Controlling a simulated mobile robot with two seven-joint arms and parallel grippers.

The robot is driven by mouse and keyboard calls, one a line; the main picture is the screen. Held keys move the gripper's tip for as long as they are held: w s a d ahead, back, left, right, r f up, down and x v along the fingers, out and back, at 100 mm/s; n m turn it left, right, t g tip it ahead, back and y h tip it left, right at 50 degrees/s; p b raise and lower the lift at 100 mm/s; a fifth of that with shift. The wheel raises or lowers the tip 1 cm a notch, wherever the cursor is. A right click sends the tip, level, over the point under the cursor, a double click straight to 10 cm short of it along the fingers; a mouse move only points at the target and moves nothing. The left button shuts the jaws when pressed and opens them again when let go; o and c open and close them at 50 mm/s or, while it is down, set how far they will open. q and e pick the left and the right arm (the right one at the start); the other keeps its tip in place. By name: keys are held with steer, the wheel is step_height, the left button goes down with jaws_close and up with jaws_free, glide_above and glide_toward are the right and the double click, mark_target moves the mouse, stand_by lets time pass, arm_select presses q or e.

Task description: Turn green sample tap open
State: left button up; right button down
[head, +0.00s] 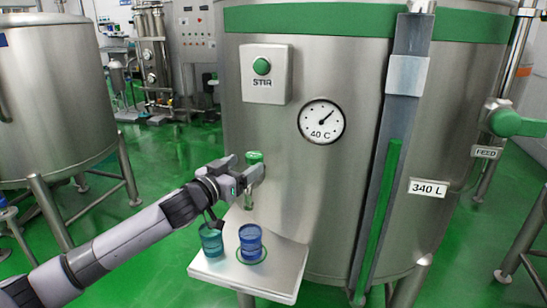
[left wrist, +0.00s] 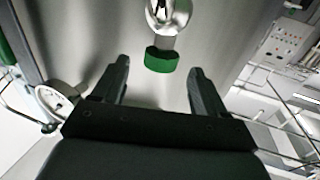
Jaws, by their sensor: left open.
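The green sample tap (head: 254,157) is on the front of the steel tank, above a small shelf. Its metal spout (head: 249,201) hangs below it. My left gripper (head: 255,174) is at the tap and covers part of it. In the left wrist view the green tap handle (left wrist: 161,60) shows just beyond and between the two spread fingertips of my left gripper (left wrist: 159,68). The jaws are open and a gap shows on each side of the handle. I cannot tell how far the tap is turned. My right gripper is not in view.
The light shelf (head: 285,275) bears a teal cup (head: 211,240) and a blue cup (head: 250,243), the latter on a green ring. The tank carries a STIR button (head: 262,66), a dial gauge (head: 322,121) and a level column (head: 387,200). A green FEED valve (head: 510,123) is at right.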

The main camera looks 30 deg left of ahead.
mark_target(259, 153)
arm_select(q)
steer(key=shift+w+r, duration=0.2)
steer(key=shift+r, duration=0.15)
steer(key=shift+w+a, duration=0.1)
steer(key=shift+w, duration=0.15)
steer(key=w+p, duration=0.1)
steer(key=w, duration=0.3)
steer(key=shift+w, duration=0.3)
steer(key=shift+w+f+p, duration=0.15)
steer(key=shift+w+p, duration=0.15)
steer(key=shift+w, duration=0.65)
steer(key=c, duration=1)
